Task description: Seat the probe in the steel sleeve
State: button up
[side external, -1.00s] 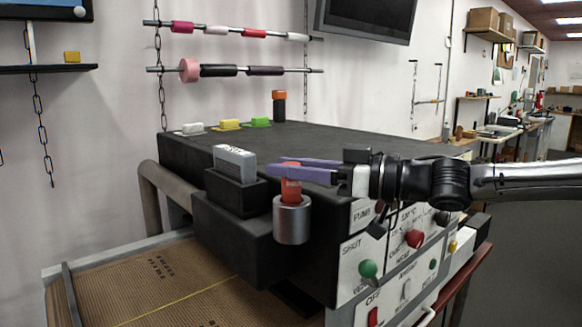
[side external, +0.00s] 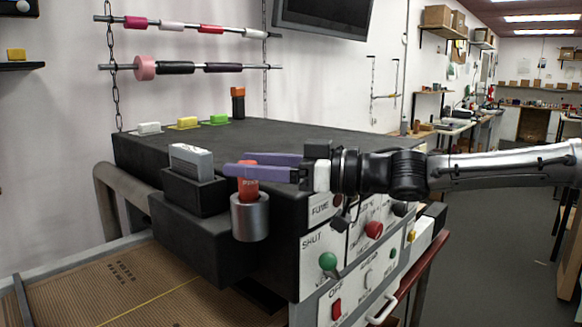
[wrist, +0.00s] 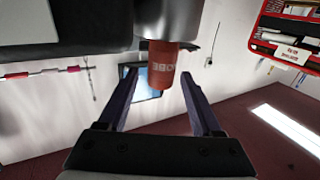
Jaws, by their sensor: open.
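The orange-red probe (side external: 249,188) stands upright with its lower end inside the steel sleeve (side external: 250,220), on the front of the dark machine. Its upper part sticks out above the rim; how deep it sits is hidden. My gripper (side external: 243,167) is level with the probe's upper part, with purple fingers reaching in from the right. In the wrist view the probe (wrist: 162,66) hangs from the sleeve (wrist: 170,18) at the top of the picture, and my gripper (wrist: 138,74) is open with a finger on each side. The probe is nearer the right finger, with a gap on the left.
A grey block (side external: 190,160) in a dark holder stands just left of the sleeve. White, yellow and green pieces and an orange-topped cylinder (side external: 238,102) sit at the machine's back edge. The control panel (side external: 345,260) is below my arm. The machine top (side external: 300,133) is mostly clear.

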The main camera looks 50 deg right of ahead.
jog(key=v, duration=1.1)
jog(key=s+d+f+m+g+h, duration=0.2)
jog(key=d+f+m+h, duration=0.5)
jog(key=d+f+h, duration=0.5)
jog(key=s+a+f+n+g+y, duration=0.1)
jog(key=s+a+f+g+y, duration=0.2)
jog(key=s+f+g, duration=0.5)
jog(key=s+f, duration=0.3)
jog(key=shift+s+f+n+y, duration=0.25)
jog(key=shift+s+n+y, duration=0.05)
jog(key=shift+s+y, duration=0.1)
jog(key=shift+d, duration=0.1)
